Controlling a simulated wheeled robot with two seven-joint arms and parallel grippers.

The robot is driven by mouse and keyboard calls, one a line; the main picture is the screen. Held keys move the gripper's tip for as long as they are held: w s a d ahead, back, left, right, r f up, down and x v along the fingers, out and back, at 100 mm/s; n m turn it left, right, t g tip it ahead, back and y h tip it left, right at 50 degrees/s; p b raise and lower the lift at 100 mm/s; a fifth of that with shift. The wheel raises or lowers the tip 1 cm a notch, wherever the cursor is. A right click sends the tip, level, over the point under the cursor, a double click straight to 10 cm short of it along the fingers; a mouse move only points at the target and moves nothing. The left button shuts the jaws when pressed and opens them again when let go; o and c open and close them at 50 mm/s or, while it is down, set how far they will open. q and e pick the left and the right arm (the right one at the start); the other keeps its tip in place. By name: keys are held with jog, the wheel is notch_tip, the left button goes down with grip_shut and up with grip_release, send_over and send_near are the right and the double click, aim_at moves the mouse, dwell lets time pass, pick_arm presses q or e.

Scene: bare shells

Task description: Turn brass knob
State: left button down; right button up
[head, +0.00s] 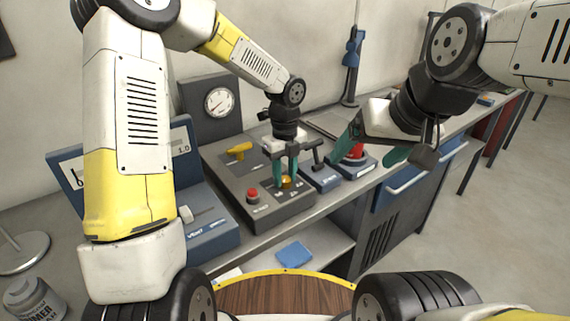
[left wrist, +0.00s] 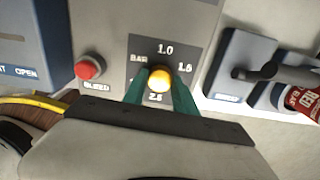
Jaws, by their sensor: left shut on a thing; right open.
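The brass knob (head: 286,182) sits on the top face of a dark grey control box (head: 262,212). In the left wrist view the knob (left wrist: 160,79) is round and yellow, in the middle of a dark dial plate marked 1.0, 1.5 and BAR. My left gripper (head: 287,178) comes down on it from above, with a green finger on either side, shut on the knob. My right gripper (head: 370,150) is open and held in the air to the right, above the bench's blue devices, apart from the knob.
A red button (head: 252,194) and a yellow lever (head: 238,150) are on the same box. A round gauge (head: 219,102) stands behind. A blue device with a black handle (head: 320,172) is just right. A blue-framed display unit (head: 190,165) stands left.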

aim_at(285, 178)
pick_arm(q)
jog(key=shift+w+r+m, duration=0.1)
jog(key=shift+m, duration=1.1)
jog(key=c, duration=1)
grip_release()
notch_tip(285, 178, up, 7)
jog(key=shift+r, duration=0.35)
